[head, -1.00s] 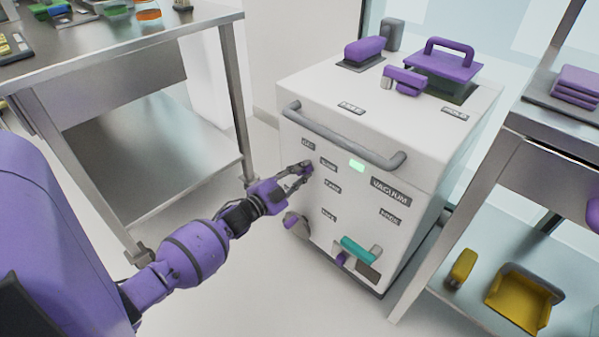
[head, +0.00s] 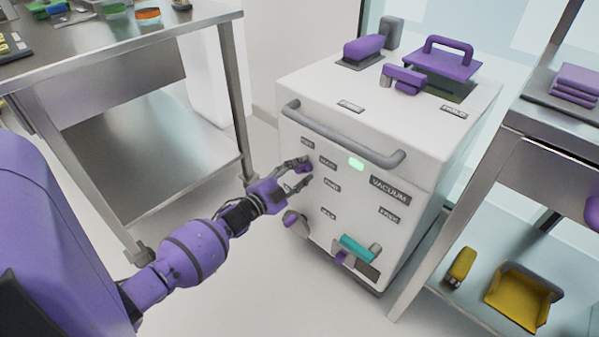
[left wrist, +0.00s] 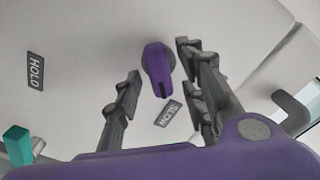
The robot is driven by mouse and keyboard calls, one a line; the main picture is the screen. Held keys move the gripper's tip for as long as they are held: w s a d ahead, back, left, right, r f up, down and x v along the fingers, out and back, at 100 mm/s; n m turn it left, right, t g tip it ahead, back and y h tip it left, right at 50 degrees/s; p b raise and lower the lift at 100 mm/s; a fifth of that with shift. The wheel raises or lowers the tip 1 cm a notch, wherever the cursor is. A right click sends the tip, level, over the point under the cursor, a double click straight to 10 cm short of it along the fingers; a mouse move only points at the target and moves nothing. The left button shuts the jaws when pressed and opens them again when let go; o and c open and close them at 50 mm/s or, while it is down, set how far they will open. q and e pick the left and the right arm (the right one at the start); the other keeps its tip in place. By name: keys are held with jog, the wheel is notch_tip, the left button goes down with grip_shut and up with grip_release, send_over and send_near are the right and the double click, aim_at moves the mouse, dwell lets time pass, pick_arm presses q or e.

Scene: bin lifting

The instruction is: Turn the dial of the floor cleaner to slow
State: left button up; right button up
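The floor cleaner (head: 350,215) is a white box cabinet with a grey front handle. Its dial (head: 306,169) is a small purple knob on the front, at the upper left. In the left wrist view the dial (left wrist: 158,68) has a dark line at its narrow end, which points toward the SLOW label (left wrist: 168,113). My left gripper (head: 305,173) is open at the dial. In the left wrist view its fingers (left wrist: 158,60) stand apart on either side of the knob, with gaps visible. My right gripper is out of view.
A teal lever (head: 357,248) sits low down. Steel tables stand left (head: 120,50) and right (head: 520,125). A yellow dustpan (head: 520,300) lies on the right lower shelf.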

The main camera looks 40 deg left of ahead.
pick_arm(q)
jog(key=s+a, duration=0.1)
jog(key=s, duration=1.1)
